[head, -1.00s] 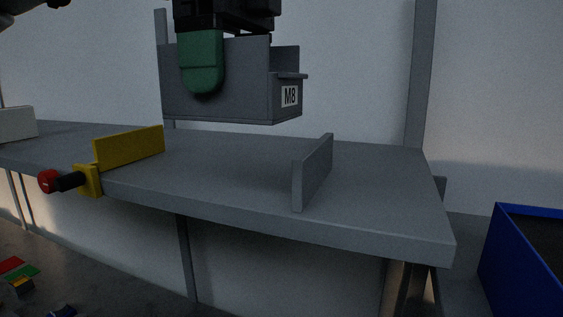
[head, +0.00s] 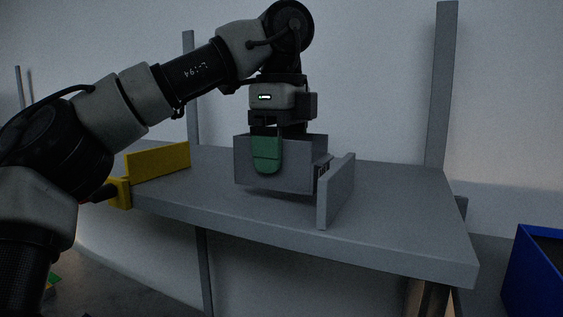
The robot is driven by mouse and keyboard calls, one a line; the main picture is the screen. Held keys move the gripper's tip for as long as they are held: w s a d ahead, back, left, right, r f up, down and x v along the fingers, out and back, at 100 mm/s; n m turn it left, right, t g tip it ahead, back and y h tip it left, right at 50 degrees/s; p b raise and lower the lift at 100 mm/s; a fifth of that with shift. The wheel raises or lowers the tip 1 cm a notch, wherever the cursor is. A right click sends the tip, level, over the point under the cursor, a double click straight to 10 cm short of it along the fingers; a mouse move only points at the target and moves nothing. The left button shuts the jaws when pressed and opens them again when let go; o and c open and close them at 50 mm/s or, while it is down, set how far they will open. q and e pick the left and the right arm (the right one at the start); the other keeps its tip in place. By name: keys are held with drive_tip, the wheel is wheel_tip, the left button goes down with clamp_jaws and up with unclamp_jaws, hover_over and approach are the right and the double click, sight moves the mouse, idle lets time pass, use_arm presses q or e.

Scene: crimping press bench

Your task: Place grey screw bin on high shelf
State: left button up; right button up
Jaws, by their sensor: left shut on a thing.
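The grey screw bin (head: 296,170) is upright over the grey shelf board (head: 400,235), between a yellow divider and a grey divider. Its right end is close behind the grey divider, which hides part of its label. A dark shadow lies under it; I cannot tell whether its bottom touches the board. My left gripper (head: 267,156) points down from above and is shut on the bin's near wall, with a green finger pad on the outer face. The other finger is hidden. My right gripper is out of view.
The yellow divider (head: 160,161) stands at the board's left, and the grey divider (head: 336,191) right of the middle. Grey posts (head: 441,90) rise behind the board. A blue crate (head: 535,275) is at the lower right. The board's right part is clear.

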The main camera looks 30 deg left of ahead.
use_arm(q)
drive_tip(key=shift+f, duration=0.65)
drive_tip(key=shift+a+f, duration=0.1)
drive_tip(key=shift+f, duration=0.2)
drive_tip(key=shift+w+a+f, duration=0.1)
drive_tip(key=shift+w+f, duration=0.05)
drive_tip(key=shift+w, duration=0.1)
drive_tip(key=shift+s, duration=0.1)
drive_tip(key=o, duration=0.7)
drive_tip(key=shift+d+f, duration=0.15)
drive_tip(key=shift+d, duration=0.05)
drive_tip(key=o, duration=0.4)
drive_tip(key=shift+a+r, duration=0.1)
drive_tip(key=shift+r, duration=0.35)
wheel_tip(320, 180, up, 6)
drive_tip(key=shift+s+r, duration=0.1)
drive_tip(key=shift+r, duration=0.4)
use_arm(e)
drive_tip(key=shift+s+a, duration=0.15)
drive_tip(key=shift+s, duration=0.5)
